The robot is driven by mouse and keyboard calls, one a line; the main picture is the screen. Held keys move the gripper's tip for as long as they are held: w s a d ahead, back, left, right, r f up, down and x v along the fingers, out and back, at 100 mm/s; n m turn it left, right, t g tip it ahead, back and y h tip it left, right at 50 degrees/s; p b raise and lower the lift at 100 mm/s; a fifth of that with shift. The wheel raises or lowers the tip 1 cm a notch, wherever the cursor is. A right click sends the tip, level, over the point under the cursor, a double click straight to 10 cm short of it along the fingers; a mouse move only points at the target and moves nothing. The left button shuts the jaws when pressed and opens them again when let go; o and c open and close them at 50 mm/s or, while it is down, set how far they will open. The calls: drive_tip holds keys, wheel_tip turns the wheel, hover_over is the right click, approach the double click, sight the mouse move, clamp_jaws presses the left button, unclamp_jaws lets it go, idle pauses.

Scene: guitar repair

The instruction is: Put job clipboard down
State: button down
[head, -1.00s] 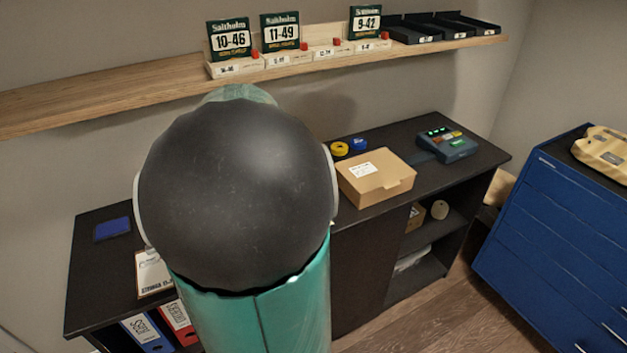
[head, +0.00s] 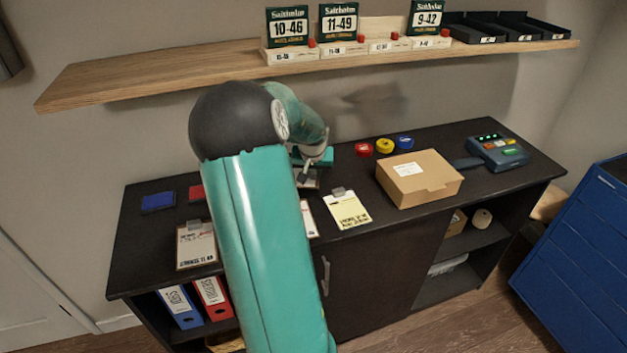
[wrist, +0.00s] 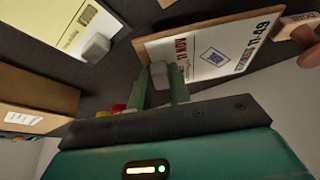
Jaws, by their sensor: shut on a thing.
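My gripper (head: 308,172) is over the back middle of the dark counter, partly hidden by my arm. In the wrist view my gripper (wrist: 160,85) is shut on a clipboard (wrist: 205,50) near its clip. This clipboard carries a white sheet with red lettering and a blue emblem, and it sits tilted close to the counter top. I cannot tell whether it touches the counter. A yellow-sheeted clipboard (head: 347,211) lies to its right in the head view. Another white-sheeted clipboard (head: 197,247) lies at the counter's left front.
The counter (head: 365,240) also bears a cardboard box (head: 420,180), red, yellow and blue rings (head: 384,146), a keypad device (head: 498,152) and a blue pad (head: 158,201). A wooden shelf (head: 170,78) overhangs the back. A blue cabinet (head: 585,235) stands at the right.

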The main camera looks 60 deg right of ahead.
sight(314, 177)
drive_tip(key=shift+w+d+f, duration=0.1)
drive_tip(key=shift+d+f, duration=0.15)
drive_tip(key=shift+f, duration=0.05)
drive_tip(key=shift+d+f, duration=0.1)
drive_tip(key=shift+f, duration=1.5)
drive_tip(key=shift+f, duration=0.15)
drive_tip(key=c, duration=1.3)
unclamp_jaws()
drive_tip(key=v, duration=1.2)
